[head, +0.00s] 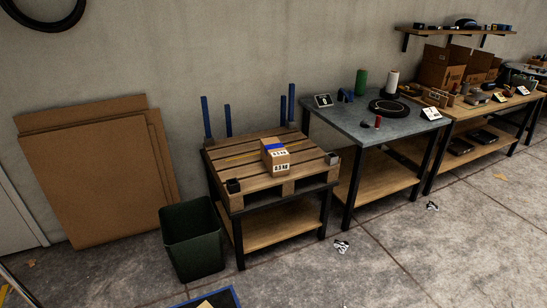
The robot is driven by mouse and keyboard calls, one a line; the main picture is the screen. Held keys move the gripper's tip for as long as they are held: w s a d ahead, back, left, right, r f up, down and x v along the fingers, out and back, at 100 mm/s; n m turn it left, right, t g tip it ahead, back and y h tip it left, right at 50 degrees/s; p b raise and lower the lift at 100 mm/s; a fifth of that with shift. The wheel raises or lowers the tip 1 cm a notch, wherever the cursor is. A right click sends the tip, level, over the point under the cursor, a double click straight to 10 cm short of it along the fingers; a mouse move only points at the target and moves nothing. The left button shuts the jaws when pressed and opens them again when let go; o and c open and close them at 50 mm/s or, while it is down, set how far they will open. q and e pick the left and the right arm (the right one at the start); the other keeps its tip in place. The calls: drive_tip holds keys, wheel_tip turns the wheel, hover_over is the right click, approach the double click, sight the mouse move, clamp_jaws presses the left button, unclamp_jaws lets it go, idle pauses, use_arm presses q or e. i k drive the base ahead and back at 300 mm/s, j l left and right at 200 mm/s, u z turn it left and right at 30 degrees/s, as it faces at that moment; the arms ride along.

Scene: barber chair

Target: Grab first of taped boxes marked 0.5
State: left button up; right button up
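A small cardboard box (282,168) with blue tape on top and printed labels on its front stands on the wooden pallet (225,157). A second box may sit behind or under it, but I cannot tell. The marking on the label is too small to read with certainty. The pallet rests on a black-framed stand with blue posts at its back corners. Neither of my grippers is in view.
A dark green bin (192,240) stands left of the pallet stand. Flat cardboard sheets (95,170) lean on the wall. A grey-topped table (350,119) and a wooden workbench (470,117) stand to the right. The front right floor is mostly clear, with small crumpled scraps (341,247).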

sight(275, 156)
drive_tip(key=i+l+u, duration=0.15)
drive_tip(key=l+u, duration=0.2)
drive_tip(key=l, duration=0.3)
drive_tip(key=i+l+u, duration=0.1)
drive_tip(key=l+u, duration=0.25)
drive_tip(key=l, duration=0.3)
drive_tip(key=l+u, duration=0.35)
drive_tip(key=l, duration=0.3)
